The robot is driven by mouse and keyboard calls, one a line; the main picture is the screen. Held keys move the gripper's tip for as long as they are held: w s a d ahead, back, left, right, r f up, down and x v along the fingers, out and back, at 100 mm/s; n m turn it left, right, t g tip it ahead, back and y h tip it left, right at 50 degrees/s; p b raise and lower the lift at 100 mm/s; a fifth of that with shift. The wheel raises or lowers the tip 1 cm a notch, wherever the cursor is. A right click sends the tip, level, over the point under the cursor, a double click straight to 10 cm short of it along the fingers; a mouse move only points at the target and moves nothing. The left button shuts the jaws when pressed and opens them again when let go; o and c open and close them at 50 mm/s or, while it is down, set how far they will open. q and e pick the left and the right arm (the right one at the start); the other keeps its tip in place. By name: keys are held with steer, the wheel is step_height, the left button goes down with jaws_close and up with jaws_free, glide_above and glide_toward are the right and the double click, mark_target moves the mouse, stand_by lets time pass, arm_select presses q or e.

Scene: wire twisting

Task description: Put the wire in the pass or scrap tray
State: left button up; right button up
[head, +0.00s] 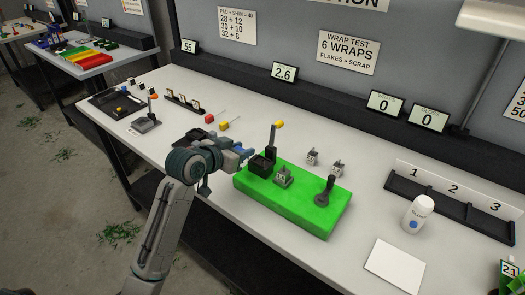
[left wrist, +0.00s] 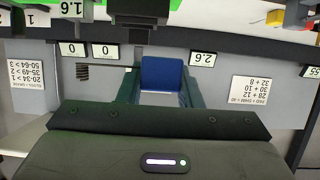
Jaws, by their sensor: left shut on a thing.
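My left gripper (head: 240,158) is shut on a blue block (head: 246,153), just left of the black box (head: 262,166) on the green base (head: 255,193). The blue block also fills the gap between the fingers in the left wrist view (left wrist: 161,75). No wire can be made out on it. A black tray (head: 97,101) is at the far left; I cannot read a pass or scrap label. My right gripper is out of view.
The green base carries a yellow-knobbed lever (head: 273,137), a small grey block (head: 283,177) and a dark lever (head: 325,190). A numbered black rack (head: 450,215), white bottle (head: 418,215) and white plate (head: 394,267) are at the right.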

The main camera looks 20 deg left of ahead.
mark_target(263, 162)
arm_select(q)
steer(key=w+d, duration=0.1)
steer(key=d, duration=0.1)
steer(key=w+d+p, duration=0.1)
steer(key=w+d, duration=0.1)
steer(key=shift+w+f, duration=0.15)
steer(key=shift+w+d+p, duration=0.3)
steer(key=shift+w+d, duration=0.1)
steer(key=shift+d, duration=0.05)
step_height(263, 162, down, 2)
steer(key=shift+d+f+p, duration=0.1)
steer(key=shift+p, duration=0.75)
steer(key=shift+f, duration=0.55)
steer(key=shift+f, duration=0.1)
steer(key=shift+f, duration=0.15)
steer(key=o, duration=1)
steer(key=shift+c, duration=0.2)
